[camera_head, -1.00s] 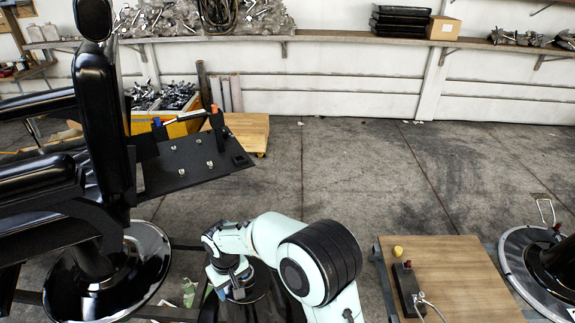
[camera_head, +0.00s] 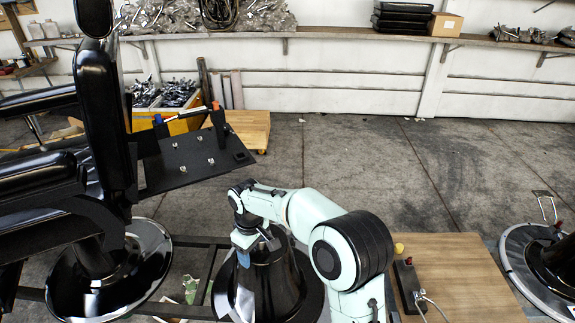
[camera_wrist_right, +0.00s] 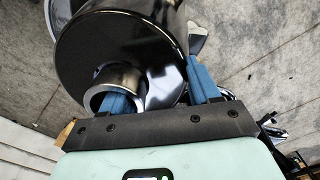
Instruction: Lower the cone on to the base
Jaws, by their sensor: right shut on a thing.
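The black cone (camera_head: 270,285) is in the lower middle of the head view, roughly upright, with a flared lower part. My right gripper (camera_head: 244,241) is at its upper left side. In the wrist view its blue fingers (camera_wrist_right: 160,88) straddle part of the cone's silver fitting, one inside the ring and one outside it, shut on it. The dark cone (camera_wrist_right: 120,45) fills the upper middle there. A pale shiny rim (camera_head: 316,290) shows around the cone's foot; I cannot tell whether it is the cone or the base, or whether they touch. My left gripper is not in view.
A barber chair (camera_head: 105,130) on a round base (camera_head: 75,300) stands at the left. Dark floor rails (camera_head: 205,242) run beside the cone. A wooden board (camera_head: 460,280) and another round base (camera_head: 515,260) are at the right.

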